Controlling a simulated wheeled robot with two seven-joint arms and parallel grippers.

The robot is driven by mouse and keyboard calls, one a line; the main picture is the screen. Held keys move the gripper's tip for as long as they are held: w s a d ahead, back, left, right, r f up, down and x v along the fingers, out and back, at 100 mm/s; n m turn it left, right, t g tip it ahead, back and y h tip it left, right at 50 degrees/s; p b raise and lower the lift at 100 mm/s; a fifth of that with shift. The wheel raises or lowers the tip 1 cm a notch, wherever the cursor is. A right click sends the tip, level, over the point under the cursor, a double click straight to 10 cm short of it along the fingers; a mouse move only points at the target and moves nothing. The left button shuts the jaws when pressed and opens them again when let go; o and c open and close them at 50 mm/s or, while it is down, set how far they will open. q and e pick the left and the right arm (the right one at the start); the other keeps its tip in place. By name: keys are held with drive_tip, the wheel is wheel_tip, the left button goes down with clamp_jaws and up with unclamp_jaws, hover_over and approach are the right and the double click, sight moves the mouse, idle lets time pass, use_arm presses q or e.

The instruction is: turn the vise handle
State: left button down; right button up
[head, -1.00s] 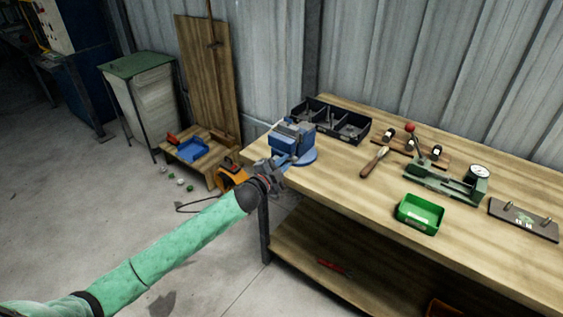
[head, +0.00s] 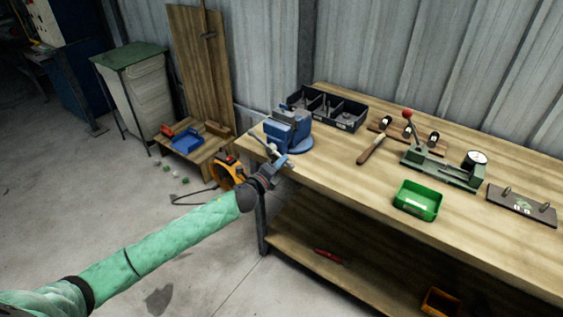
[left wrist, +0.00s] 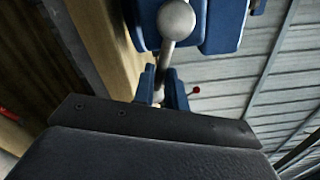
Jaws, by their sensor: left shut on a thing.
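The blue vise (head: 289,133) sits on the near left corner of the wooden workbench. Its thin grey handle (head: 259,147) shows at the vise's front, sloping down to the right. My left gripper (head: 281,163) is at the front of the vise, shut on the handle near its lower end. In the left wrist view the handle bar (left wrist: 165,60) runs between the two blue fingers (left wrist: 161,88), with a round grey knob beyond them. The fingers' exact contact is partly hidden by the dark gripper body. My right gripper is not in view.
On the workbench (head: 455,235) are a black divided bin (head: 349,117), a wooden-handled tool (head: 373,150), a green press with a gauge (head: 440,168) and a green tray (head: 418,200). An orange-and-black object (head: 228,172) lies left of the bench.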

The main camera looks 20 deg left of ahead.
use_arm(q)
drive_tip(key=shift+a+f+m, duration=0.1)
drive_tip(key=shift+f+m, duration=0.6)
drive_tip(key=shift+m, duration=0.2)
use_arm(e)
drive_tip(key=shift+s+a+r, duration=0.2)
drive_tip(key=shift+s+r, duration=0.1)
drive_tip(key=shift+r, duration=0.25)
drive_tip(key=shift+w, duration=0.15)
use_arm(q)
drive_tip(key=c, duration=1.4)
unclamp_jaws()
drive_tip(key=shift+s, duration=0.1)
drive_tip(key=shift+c, duration=0.2)
drive_tip(key=shift+a+r, duration=0.1)
drive_tip(key=shift+r, duration=0.05)
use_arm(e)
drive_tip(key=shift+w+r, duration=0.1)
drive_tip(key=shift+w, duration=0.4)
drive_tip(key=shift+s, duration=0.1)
